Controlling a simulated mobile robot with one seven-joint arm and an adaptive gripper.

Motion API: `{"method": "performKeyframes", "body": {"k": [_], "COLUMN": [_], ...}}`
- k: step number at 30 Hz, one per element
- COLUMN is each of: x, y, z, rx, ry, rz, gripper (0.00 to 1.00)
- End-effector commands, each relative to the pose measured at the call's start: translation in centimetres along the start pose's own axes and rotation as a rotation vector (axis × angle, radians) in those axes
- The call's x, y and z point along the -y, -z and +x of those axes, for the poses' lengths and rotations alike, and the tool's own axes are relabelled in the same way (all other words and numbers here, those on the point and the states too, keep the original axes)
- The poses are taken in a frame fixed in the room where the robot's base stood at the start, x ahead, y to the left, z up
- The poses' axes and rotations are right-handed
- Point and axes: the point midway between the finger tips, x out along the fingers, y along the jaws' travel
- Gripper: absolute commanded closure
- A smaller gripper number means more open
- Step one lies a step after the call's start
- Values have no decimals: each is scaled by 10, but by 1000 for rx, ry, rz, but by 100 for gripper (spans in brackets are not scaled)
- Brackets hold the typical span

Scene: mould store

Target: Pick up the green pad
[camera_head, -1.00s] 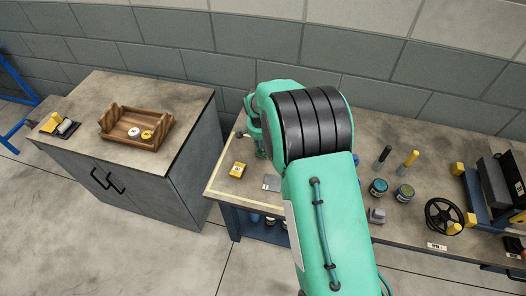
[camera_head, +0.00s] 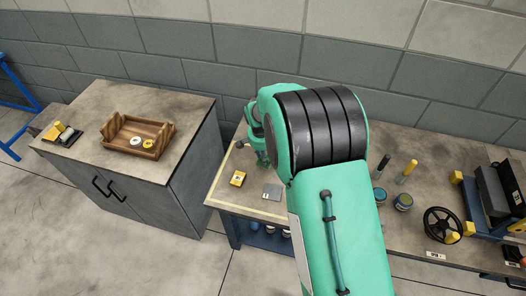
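I cannot make out a green pad for certain in the head view. A flat grey piece (camera_head: 272,191) lies on the workbench (camera_head: 225,192) near its front left, just left of my green arm, but it looks grey rather than green. My arm reaches over the bench and covers its middle. My gripper's fingers cannot be made out; the end of the arm is hidden behind its own large links, near the back left of the bench.
A wooden tray (camera_head: 116,141) with two rolls sits on the left cabinet (camera_head: 80,118).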

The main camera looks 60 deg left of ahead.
Motion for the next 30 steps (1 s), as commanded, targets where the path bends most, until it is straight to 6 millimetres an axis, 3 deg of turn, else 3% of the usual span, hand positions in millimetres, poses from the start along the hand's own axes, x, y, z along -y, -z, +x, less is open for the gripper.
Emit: {"method": "performKeyframes", "body": {"k": [18, 30], "x": [-59, -72], "y": [-82, -101], "z": [-24, -28], "rx": [0, -1], "ry": [0, 1], "rz": [-2, 0], "gripper": [98, 100]}}
